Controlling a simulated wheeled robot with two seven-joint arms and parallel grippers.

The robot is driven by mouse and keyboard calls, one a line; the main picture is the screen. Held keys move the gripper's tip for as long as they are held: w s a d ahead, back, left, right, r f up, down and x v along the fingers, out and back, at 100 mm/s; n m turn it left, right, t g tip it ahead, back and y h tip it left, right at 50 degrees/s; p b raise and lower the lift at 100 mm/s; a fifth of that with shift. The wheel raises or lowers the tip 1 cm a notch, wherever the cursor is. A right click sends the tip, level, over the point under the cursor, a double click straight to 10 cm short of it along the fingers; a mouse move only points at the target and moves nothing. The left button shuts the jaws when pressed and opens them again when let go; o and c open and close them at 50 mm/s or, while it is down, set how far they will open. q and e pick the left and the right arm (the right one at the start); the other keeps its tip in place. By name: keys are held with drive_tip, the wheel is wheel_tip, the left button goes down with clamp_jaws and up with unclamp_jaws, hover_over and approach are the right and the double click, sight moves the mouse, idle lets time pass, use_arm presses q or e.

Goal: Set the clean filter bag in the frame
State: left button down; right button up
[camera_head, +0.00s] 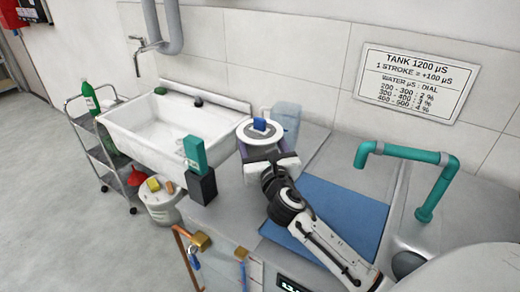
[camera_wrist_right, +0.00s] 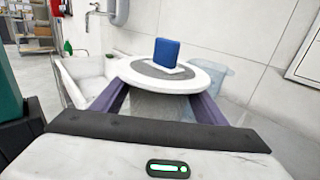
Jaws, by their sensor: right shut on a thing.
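My left gripper is out of view.
A translucent container (camera_head: 288,115) stands behind the held piece. A white sink (camera_head: 150,128) lies left. A blue mat (camera_head: 335,215) and teal pipe (camera_head: 440,185) are right.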

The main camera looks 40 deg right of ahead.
drive_tip(key=shift+f, duration=1.1)
drive_tip(key=shift+f, duration=0.15)
drive_tip(key=o, duration=1.1)
